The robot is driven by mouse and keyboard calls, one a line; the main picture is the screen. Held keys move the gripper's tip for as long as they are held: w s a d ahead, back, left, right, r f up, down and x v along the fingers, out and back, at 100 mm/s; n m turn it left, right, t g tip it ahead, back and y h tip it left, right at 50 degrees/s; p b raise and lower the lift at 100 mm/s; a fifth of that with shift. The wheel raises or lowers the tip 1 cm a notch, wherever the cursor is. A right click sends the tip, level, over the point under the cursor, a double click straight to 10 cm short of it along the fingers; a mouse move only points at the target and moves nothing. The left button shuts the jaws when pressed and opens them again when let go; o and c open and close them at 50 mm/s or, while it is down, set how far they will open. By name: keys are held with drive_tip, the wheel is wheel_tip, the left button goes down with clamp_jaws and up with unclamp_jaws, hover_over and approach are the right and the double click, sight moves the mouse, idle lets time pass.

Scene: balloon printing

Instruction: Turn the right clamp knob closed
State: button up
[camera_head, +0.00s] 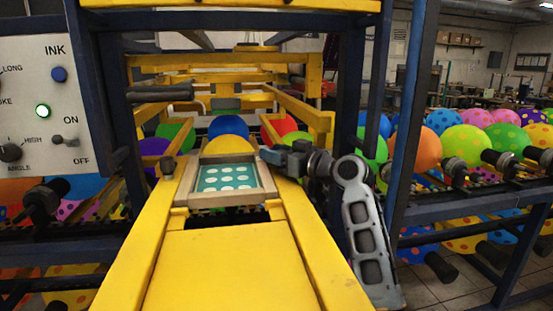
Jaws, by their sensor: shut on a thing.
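A printing frame (184,190) with a wooden-coloured rim and a teal screen (226,178) with pale dots sits between the yellow rails. A dark left clamp knob (168,164) stands at its left side. My gripper (272,156) reaches in from the right, level with the frame's right rear corner. It is shut on the right clamp knob, which is mostly hidden by the fingers. The knob's exact angle cannot be made out.
A flat yellow plate (212,268) lies in front of the frame. A control panel (45,105) with ink and on/off controls is at the left. Dark blue posts (411,110) rise on both sides. Balloons, including an orange one (413,147), hang around the machine.

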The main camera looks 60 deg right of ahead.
drive_tip(key=y+b, duration=0.1)
drive_tip(key=n+y+b, duration=0.2)
drive_tip(key=shift+a+f+y, duration=0.1)
drive_tip(key=shift+f+y, duration=0.15)
drive_tip(key=shift+y, duration=0.05)
drive_tip(key=shift+a+r+n+y+b, duration=0.1)
drive_tip(key=shift+a+n+y+b, duration=0.05)
drive_tip(key=shift+n+y+b, duration=0.55)
drive_tip(key=shift+a+r+y, duration=0.1)
drive_tip(key=shift+r+y, duration=0.05)
drive_tip(key=shift+y, duration=0.25)
drive_tip(key=o, duration=1)
drive_tip(key=shift+c, duration=0.2)
drive_tip(key=shift+s, duration=0.1)
drive_tip(key=s+d+b, duration=0.1)
drive_tip(key=s, duration=0.6)
drive_tip(key=shift+s, duration=0.25)
drive_tip(key=shift+d, duration=0.1)
drive_tip(key=shift+c, duration=0.2)
